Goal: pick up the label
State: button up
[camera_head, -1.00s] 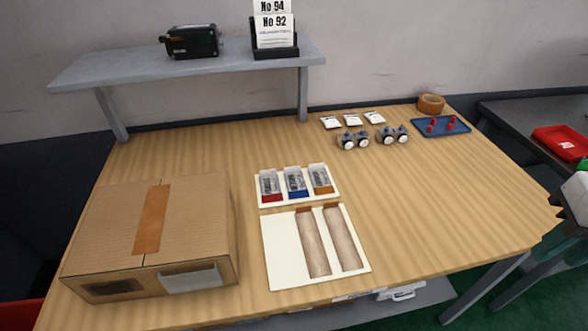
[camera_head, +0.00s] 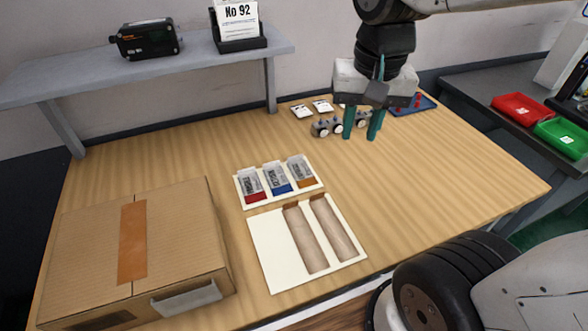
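A white label card printed "No 92" (camera_head: 238,12) stands upright in a black holder (camera_head: 240,42) on the grey shelf; its top reaches the picture's upper edge. My gripper (camera_head: 361,137) points down over the back right of the table, to the right of and apart from the card. Its two teal fingers are spread with nothing visible held between them. Small white packets with dark print (camera_head: 301,111) lie near the table's back edge, left of my gripper. My gripper partly hides that area.
A gauge assembly (camera_head: 327,127) stands by my gripper, and a blue tray (camera_head: 415,105) lies behind it. A black device (camera_head: 147,39) sits on the shelf (camera_head: 60,83). A cardboard box (camera_head: 175,240), pouches (camera_head: 277,178) and a white board (camera_head: 267,250) occupy the left and front. The table's right is clear.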

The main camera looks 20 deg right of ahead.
jog(key=w+a+f+m, duration=0.1)
jog(key=w+f+m, duration=0.2)
jog(key=w, duration=0.3)
jog(key=w+f+m, duration=0.3)
jog(key=w+m, duration=0.1)
jog(key=w, duration=0.3)
jog(key=m+g, duration=0.1)
jog(key=m, duration=0.5)
send_over(294, 162)
notch_tip(294, 162, down, 10)
notch_tip(294, 162, down, 8)
jog(key=shift+r, duration=0.1)
jog(key=shift+c, duration=0.3)
grip_shut()
